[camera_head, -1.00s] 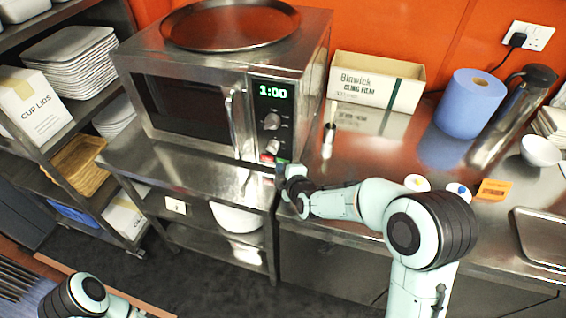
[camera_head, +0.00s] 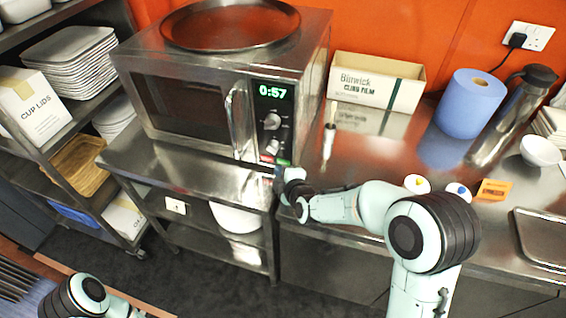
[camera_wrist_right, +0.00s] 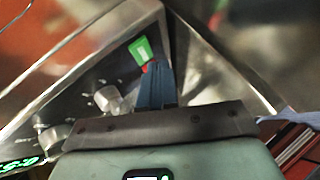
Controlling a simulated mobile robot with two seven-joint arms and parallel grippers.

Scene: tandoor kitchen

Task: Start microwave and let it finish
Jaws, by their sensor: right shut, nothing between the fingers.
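The steel microwave (camera_head: 185,105) stands on a steel table with its door shut. Its green display (camera_head: 273,91) reads 0:57. Two knobs (camera_head: 272,121) sit below the display. A green button (camera_wrist_right: 140,50) and a red one are at the foot of the panel. My right gripper (camera_head: 280,174) is shut and empty, just in front of the panel's lower edge. In the right wrist view its dark fingertips (camera_wrist_right: 152,72) are close to the green button and partly cover the red one; I cannot tell whether they touch. My left gripper is out of view.
A round tray (camera_head: 230,24) lies on the microwave. A cling film box (camera_head: 376,83), a blue paper roll (camera_head: 468,104) and a jug (camera_head: 515,105) stand on the right counter. A shelf rack (camera_head: 75,140) stands at left.

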